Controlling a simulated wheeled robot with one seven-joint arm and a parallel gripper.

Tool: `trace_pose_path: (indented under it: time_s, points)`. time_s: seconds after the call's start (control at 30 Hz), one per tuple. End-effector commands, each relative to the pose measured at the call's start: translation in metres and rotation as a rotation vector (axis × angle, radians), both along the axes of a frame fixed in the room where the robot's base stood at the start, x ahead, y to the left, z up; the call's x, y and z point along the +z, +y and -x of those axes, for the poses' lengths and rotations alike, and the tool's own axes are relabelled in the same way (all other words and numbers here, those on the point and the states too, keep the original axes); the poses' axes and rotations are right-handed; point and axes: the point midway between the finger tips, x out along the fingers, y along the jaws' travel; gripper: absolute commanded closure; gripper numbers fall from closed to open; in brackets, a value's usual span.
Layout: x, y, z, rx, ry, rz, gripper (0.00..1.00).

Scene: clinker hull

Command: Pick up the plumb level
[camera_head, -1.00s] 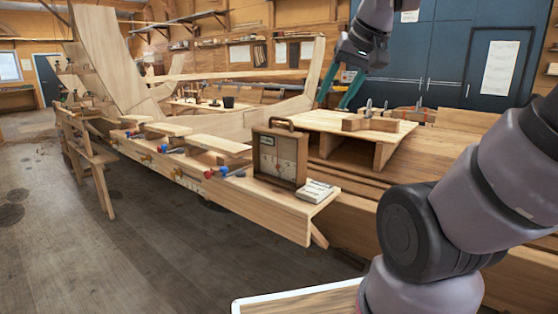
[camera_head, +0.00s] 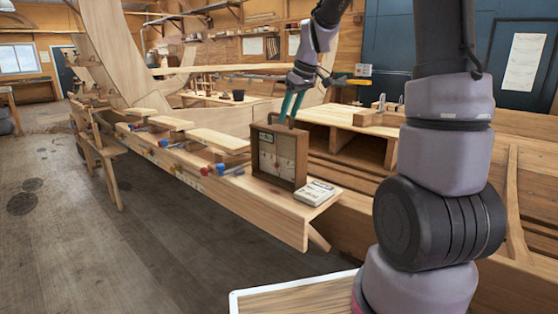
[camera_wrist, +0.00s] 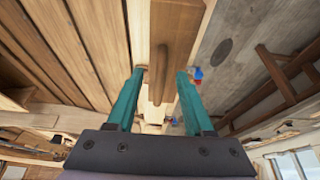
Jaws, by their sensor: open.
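The plumb level (camera_head: 278,155) looks like an upright wooden case with a pale dial face and a carry handle on top. It stands on the plank bench near its front end. My gripper (camera_head: 290,118) is open, its teal fingers pointing down at the handle. In the wrist view the handle (camera_wrist: 160,65) of the plumb level lies between the two spread fingertips of my gripper (camera_wrist: 160,74), with room on both sides. The fingers look apart from the handle; the exact height over it is hard to tell.
A small pale box or booklet (camera_head: 314,193) lies on the bench (camera_head: 285,205) right of the case. Red and blue clamps (camera_head: 229,169) sit to the left. A raised wooden platform (camera_head: 345,118) with a block stands behind.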

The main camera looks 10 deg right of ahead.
Motion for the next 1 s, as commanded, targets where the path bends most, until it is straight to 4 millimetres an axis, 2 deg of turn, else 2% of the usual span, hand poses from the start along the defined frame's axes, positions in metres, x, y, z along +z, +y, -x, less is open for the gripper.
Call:
trace_pose_path:
  time_s: [0.1, 0.27, 0.53, 0.87, 0.9, 1.0]
  points:
    - [-0.013, 0.004, -0.004, 0.0, 0.001, 0.0, 0.48]
    - [-0.023, 0.007, -0.008, 0.0, 0.001, -0.001, 0.48]
    - [-0.057, 0.018, -0.023, -0.001, 0.002, 0.0, 0.48]
    - [-0.063, 0.019, -0.025, -0.001, -0.001, 0.0, 0.48]
    - [-0.063, 0.019, -0.025, -0.001, -0.001, 0.0, 0.63]
    - [-0.063, 0.019, -0.025, -0.002, -0.001, 0.0, 1.0]
